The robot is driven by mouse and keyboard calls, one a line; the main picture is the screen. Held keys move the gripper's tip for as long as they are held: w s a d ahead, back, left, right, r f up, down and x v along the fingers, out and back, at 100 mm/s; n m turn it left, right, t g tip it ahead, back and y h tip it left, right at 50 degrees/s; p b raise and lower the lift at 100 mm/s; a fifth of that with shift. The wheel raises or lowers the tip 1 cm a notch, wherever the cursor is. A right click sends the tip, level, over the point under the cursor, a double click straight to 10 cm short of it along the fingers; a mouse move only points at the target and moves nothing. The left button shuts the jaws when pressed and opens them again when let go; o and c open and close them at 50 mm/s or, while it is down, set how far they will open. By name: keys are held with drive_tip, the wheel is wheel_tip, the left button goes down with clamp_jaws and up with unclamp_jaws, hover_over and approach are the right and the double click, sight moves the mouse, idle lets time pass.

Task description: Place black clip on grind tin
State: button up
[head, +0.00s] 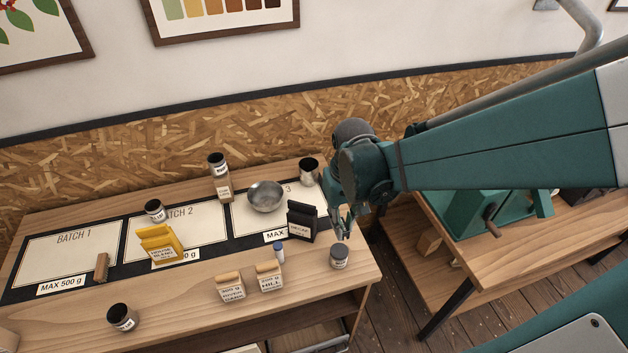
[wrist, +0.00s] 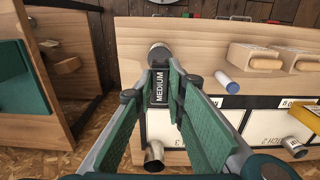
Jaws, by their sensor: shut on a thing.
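My gripper (head: 343,225) is above the right end of the worktable. In the wrist view its green fingers (wrist: 161,90) are shut on a black clip marked MEDIUM (wrist: 160,90). I cannot make out the clip clearly in the head view. A grey tin (head: 339,257) stands at the table's front right corner, just below and in front of the gripper. In the wrist view its top (wrist: 159,52) shows just beyond the clip; any contact between them is unclear. Its label is too small to read, so I cannot confirm it as the grind tin.
An open tin (head: 309,169) and metal bowl (head: 265,196) are behind. Wooden-topped blocks (head: 269,278) line the front. Other tins (head: 122,318) and a yellow bag (head: 160,243) are left.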

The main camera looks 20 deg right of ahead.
drive_tip(key=shift+f, duration=0.15)
hover_over(340, 252)
drive_tip(key=shift+f+b, duration=0.3)
drive_tip(key=shift+f, duration=2.7)
drive_tip(key=shift+f, duration=1.85)
drive_tip(key=shift+f+b, duration=0.2)
drive_tip(key=shift+b, duration=0.25)
drive_tip(key=o, duration=0.7)
drive_tip(key=shift+c, duration=0.2)
drive_tip(key=shift+r, duration=0.25)
drive_tip(key=shift+r+p, duration=0.9)
drive_tip(key=shift+r, duration=5.05)
